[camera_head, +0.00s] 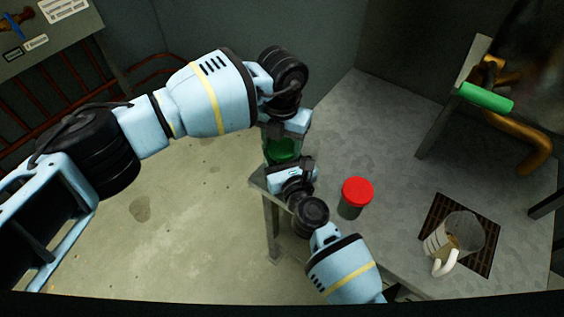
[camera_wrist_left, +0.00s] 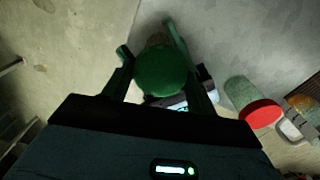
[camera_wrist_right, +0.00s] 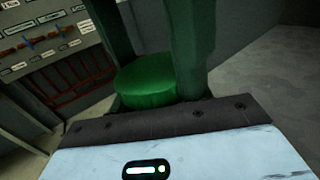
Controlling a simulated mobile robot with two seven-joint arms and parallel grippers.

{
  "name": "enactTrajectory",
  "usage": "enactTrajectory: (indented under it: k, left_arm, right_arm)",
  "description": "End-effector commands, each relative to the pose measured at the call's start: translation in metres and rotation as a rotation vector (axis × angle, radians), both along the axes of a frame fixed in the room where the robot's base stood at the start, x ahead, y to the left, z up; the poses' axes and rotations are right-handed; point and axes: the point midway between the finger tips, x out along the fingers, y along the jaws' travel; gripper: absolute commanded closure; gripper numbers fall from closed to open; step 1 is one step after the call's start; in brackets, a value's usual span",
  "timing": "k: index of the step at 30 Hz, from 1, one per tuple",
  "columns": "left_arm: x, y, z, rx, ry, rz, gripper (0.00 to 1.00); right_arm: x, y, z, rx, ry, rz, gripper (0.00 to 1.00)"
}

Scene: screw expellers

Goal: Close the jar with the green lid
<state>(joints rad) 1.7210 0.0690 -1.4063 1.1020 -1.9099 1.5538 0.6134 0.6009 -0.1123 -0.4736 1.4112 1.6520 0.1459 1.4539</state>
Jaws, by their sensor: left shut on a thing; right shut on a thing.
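The green lid (camera_head: 283,149) is between my two grippers near the table's left corner. My left gripper (camera_head: 284,138) is shut on it from above; the lid's round face shows between the fingers in the left wrist view (camera_wrist_left: 161,72). My right gripper (camera_head: 284,168) is just below and is shut, apparently on the jar, whose body is mostly hidden by the grippers. In the right wrist view the green lid (camera_wrist_right: 146,84) shows close to the fingers. I cannot tell whether the lid is seated on the jar.
A jar with a red lid (camera_head: 356,191) stands on the grey table (camera_head: 385,130), right of my grippers. A machine with a green cylinder (camera_head: 486,97) stands at the right. The table's middle is clear.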

Motion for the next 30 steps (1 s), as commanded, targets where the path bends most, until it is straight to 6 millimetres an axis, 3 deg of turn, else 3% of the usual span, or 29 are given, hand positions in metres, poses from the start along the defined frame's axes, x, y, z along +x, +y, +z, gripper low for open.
enactTrajectory:
  k: [9,10,14,30]
  left_arm:
    - [0.0005,0.0014,-0.0001,0.002,0.000,-0.012,0.70]
    - [0.0005,0.0014,-0.0001,0.002,0.000,-0.011,0.39]
    - [0.0004,0.0009,0.0000,0.002,0.000,-0.012,0.21]
    - [-0.0019,-0.0038,0.0039,-0.008,0.002,-0.018,0.21]
  right_arm:
    - [0.0007,-0.0017,-0.0001,0.000,0.000,-0.004,1.00]
    - [0.0007,-0.0017,-0.0001,0.000,0.000,-0.004,1.00]
    - [0.0005,-0.0012,-0.0001,0.000,0.000,-0.003,1.00]
    - [-0.0006,0.0021,0.0001,0.000,0.000,0.005,1.00]
